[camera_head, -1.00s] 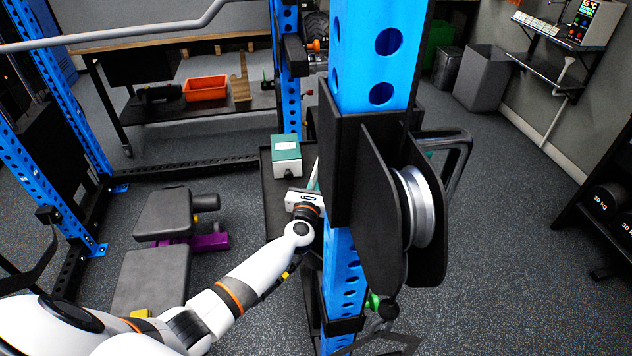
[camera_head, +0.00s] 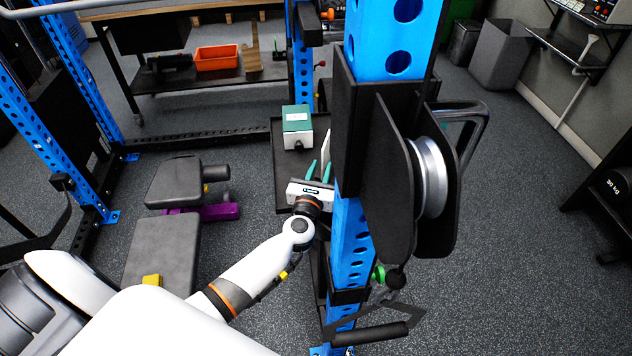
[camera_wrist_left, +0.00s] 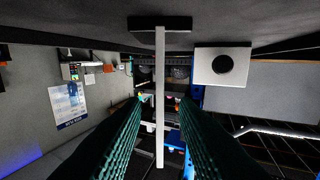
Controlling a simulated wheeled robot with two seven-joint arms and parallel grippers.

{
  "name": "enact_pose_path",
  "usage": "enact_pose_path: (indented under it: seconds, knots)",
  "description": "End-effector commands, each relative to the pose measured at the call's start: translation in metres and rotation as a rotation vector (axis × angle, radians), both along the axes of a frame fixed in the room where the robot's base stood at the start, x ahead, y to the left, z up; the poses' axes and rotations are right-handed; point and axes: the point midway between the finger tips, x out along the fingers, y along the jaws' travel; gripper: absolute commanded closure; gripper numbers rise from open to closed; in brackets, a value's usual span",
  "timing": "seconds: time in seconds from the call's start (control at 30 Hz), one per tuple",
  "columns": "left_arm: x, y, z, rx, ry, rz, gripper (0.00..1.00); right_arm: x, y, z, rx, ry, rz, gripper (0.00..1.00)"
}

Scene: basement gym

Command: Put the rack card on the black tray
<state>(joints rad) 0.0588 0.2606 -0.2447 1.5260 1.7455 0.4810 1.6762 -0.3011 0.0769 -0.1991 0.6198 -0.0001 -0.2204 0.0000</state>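The rack card (camera_wrist_left: 160,95) shows in the left wrist view as a thin white upright strip, seen edge-on, with a black base (camera_wrist_left: 160,24) at its top-of-picture end. In the head view a white sliver (camera_head: 325,147), apparently the card, is partly hidden by the blue post. My left gripper (camera_head: 318,170) is open, its teal fingers pointing toward the card. In the wrist view the fingers (camera_wrist_left: 160,108) lie on both sides of the strip with gaps. A black tray-like surface (camera_head: 284,190) lies under a green-and-white box. My right gripper is not in view.
The green-and-white box (camera_head: 297,127) stands close to the left gripper. The blue rack post (camera_head: 352,245) with its pulley (camera_head: 432,178) rises just right of the gripper. A padded bench (camera_head: 160,245) is to the left. An orange bin (camera_head: 216,57) sits on the shelf behind.

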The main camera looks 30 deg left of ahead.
Motion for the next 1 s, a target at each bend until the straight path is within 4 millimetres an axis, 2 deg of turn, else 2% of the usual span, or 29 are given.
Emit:
enact_pose_path:
  seconds: [0.1,0.3,1.0]
  knots:
    - [-0.024,-0.006,-0.001,-0.001,0.001,0.000,0.73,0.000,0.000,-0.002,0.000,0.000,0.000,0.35]
    - [-0.045,-0.012,-0.001,0.001,0.000,0.000,0.73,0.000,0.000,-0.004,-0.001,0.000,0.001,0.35]
    - [-0.048,-0.013,0.000,0.001,0.000,-0.001,0.73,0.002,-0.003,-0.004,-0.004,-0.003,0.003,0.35]
